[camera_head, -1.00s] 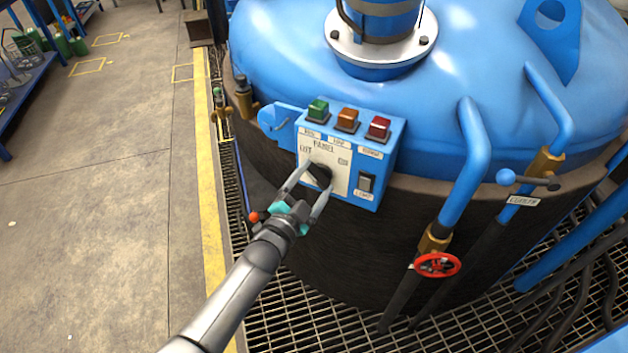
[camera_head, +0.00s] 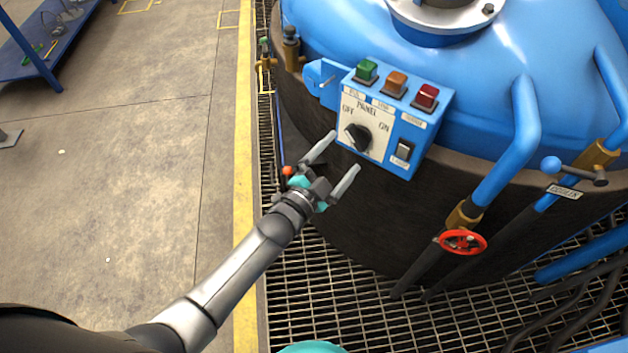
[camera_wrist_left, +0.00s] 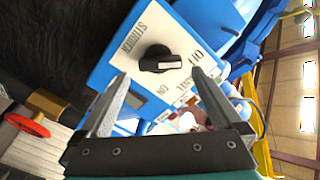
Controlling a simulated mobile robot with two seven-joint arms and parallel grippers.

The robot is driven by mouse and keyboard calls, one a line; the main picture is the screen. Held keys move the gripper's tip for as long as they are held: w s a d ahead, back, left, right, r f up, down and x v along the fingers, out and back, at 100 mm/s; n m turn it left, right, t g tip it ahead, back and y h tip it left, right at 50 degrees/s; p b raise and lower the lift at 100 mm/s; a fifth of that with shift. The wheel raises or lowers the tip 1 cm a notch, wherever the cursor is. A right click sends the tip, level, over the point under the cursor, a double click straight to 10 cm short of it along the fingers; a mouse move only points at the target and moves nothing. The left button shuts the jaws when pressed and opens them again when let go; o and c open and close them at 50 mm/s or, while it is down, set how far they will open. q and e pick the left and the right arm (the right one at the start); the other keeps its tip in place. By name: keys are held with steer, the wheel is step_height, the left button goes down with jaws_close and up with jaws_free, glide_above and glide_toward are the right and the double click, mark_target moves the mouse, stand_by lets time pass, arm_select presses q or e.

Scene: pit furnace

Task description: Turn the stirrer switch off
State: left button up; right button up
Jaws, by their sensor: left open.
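The stirrer switch is a black rotary knob (camera_head: 357,136) on the white plate of the blue control panel (camera_head: 409,125). In the left wrist view the knob (camera_wrist_left: 160,60) sits beside the word STIRRER, and its white pointer line faces the OFF label (camera_wrist_left: 197,57). My left gripper (camera_head: 345,152) is open and empty, just in front of and below the knob. In the left wrist view the fingers (camera_wrist_left: 160,76) stand on either side of the line to the knob, apart from it.
Green (camera_head: 366,70), orange (camera_head: 396,84) and red (camera_head: 426,97) buttons top the panel. A red valve wheel (camera_head: 463,242) and blue pipes stand at the right. Open floor (camera_head: 140,170) lies left.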

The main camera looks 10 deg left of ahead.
arm_select(q)
steer(key=p+v, duration=0.1)
steer(key=v, duration=0.9)
steer(key=shift+s+a, duration=0.1)
